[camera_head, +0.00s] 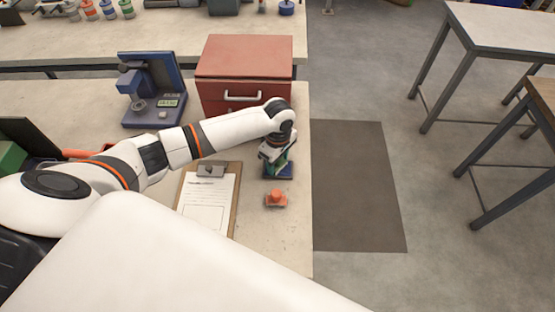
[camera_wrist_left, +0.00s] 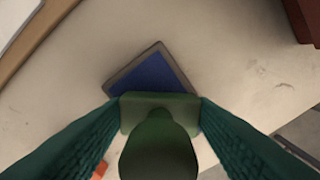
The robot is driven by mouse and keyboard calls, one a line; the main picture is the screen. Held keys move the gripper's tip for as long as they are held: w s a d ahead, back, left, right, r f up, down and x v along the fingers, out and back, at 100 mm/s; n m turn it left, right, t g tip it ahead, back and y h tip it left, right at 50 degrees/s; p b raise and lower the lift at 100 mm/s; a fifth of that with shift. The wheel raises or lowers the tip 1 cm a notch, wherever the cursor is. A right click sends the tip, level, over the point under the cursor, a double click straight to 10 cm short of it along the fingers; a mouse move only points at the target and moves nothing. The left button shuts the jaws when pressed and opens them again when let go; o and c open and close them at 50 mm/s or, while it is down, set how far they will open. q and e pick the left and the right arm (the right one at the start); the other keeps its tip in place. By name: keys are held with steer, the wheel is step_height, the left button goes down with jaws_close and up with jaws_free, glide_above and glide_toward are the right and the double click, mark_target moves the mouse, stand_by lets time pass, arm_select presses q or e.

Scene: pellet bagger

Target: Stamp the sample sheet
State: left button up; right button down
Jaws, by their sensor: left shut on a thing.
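My left gripper (camera_head: 277,157) is shut on a green stamp, whose rounded handle (camera_wrist_left: 158,150) shows between the fingers in the left wrist view. The stamp is upright at or just above a blue ink pad (camera_head: 283,173) near the table's right edge. The pad (camera_wrist_left: 155,76) sticks out beyond the stamp's base in the wrist view. I cannot tell whether the stamp touches it. The sample sheet (camera_head: 206,203) lies on a brown clipboard (camera_head: 235,188) with a metal clip, to the left of the pad. My right gripper is not in view.
An orange-red stamp-like object (camera_head: 276,198) stands in front of the pad. A red drawer box (camera_head: 244,70) and a blue bench device (camera_head: 152,88) stand behind my arm. A dark mat (camera_head: 358,190) lies on the floor to the right.

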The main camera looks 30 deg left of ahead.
arm_select(q)
steer(key=shift+f+p, duration=0.1)
steer(key=shift+p, duration=0.25)
stand_by(0.8)
steer(key=shift+s, duration=0.1)
stand_by(0.5)
step_height(320, 180, up, 5)
steer(key=p, duration=0.6)
steer(key=shift+r+p, duration=0.95)
steer(key=shift+r, duration=0.1)
